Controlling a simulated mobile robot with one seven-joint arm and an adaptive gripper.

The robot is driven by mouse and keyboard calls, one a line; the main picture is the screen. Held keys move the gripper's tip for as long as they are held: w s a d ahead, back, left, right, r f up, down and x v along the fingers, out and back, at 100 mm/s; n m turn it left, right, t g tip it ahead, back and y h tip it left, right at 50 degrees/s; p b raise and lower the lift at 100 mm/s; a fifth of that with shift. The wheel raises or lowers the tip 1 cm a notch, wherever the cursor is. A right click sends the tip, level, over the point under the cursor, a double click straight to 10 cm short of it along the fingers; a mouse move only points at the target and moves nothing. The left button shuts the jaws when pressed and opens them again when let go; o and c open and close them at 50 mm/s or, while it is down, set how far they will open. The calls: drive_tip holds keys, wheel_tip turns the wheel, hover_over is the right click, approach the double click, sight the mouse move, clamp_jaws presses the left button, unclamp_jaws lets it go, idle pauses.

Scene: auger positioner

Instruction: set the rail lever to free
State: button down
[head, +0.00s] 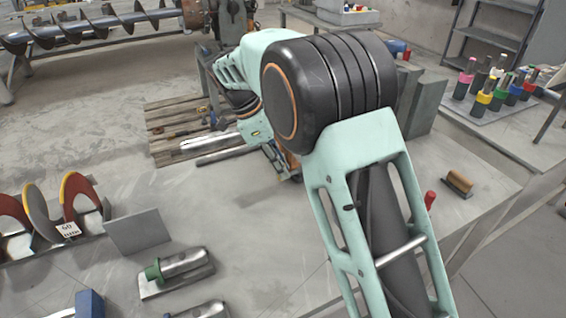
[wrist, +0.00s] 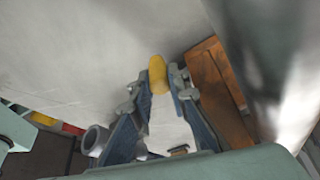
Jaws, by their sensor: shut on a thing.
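In the wrist view, a rounded yellow grip (wrist: 158,70), which looks like the handle of the rail lever, stands between the fingertips of my gripper (wrist: 157,85). The two blue and grey fingers are shut on it. The rest of the lever and its marks do not show, so I cannot tell its setting. In the head view my own arm covers the gripper and the lever.
An orange-brown block (wrist: 217,85) lies close beside the right finger in the wrist view. On the grey bench (head: 240,225) are a metal piece with a green knob (head: 178,272), an upright grey plate (head: 137,232) and a wooden-handled brush (head: 458,183). The bench middle is clear.

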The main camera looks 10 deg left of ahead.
drive_tip(key=shift+w+a+r, duration=0.1)
drive_tip(key=shift+w, duration=0.1)
idle(0.4)
drive_tip(key=c, duration=1.8)
unclamp_jaws()
drive_tip(key=shift+c, duration=0.2)
drive_tip(key=shift+s, duration=0.1)
